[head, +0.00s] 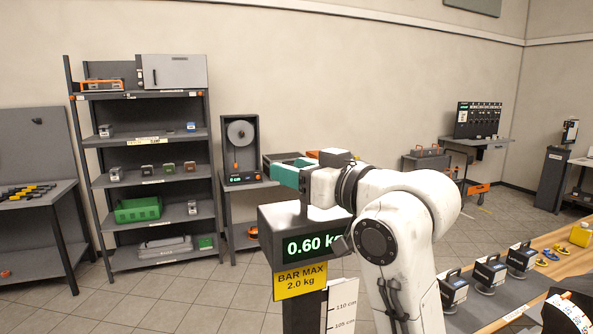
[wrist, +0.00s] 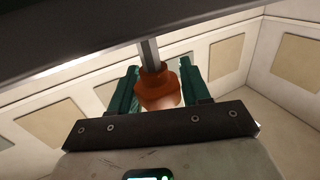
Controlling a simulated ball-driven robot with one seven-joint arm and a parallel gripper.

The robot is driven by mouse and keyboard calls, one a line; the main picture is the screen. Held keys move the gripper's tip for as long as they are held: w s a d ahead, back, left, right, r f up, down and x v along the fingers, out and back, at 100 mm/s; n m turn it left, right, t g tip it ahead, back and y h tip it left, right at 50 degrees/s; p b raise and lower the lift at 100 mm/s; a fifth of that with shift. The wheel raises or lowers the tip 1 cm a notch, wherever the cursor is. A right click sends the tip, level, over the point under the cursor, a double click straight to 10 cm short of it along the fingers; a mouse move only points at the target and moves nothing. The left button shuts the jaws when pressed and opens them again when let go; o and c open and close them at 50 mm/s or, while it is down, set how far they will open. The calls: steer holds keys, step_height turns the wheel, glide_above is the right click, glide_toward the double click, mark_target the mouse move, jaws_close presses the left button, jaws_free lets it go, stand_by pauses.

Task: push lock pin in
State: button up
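In the wrist view an orange-brown knob (wrist: 158,90) sits on a grey metal shaft (wrist: 149,54) and looks like the lock pin. The shaft runs up to a dark bar (wrist: 70,36) across the top of the view. The two green fingers of my gripper (wrist: 160,88) stand on either side of the knob, with no clear gap at its sides, so the gripper looks shut on it. In the head view my gripper (head: 290,171) is seen from behind, above the 0.60 readout box (head: 285,238). The pin's knob cannot be made out there for certain.
A yellow "BAR MAX 2.0 kg" sign (head: 300,280) hangs below the readout. A shelf rack (head: 147,180) stands at the back left. A wooden bench (head: 490,300) with several dark handled blocks is at the right. The floor at the left is open.

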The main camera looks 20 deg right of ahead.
mark_target(296, 207)
jaws_close()
steer(key=shift+f+b, duration=1.05)
steer(key=shift+f, duration=0.75)
steer(key=shift+o, duration=2.4)
jaws_free()
steer(key=shift+r, duration=0.1)
steer(key=b+v, duration=0.3)
steer(key=v, duration=0.7)
steer(key=shift+s+d, duration=0.2)
steer(key=shift+s, duration=0.15)
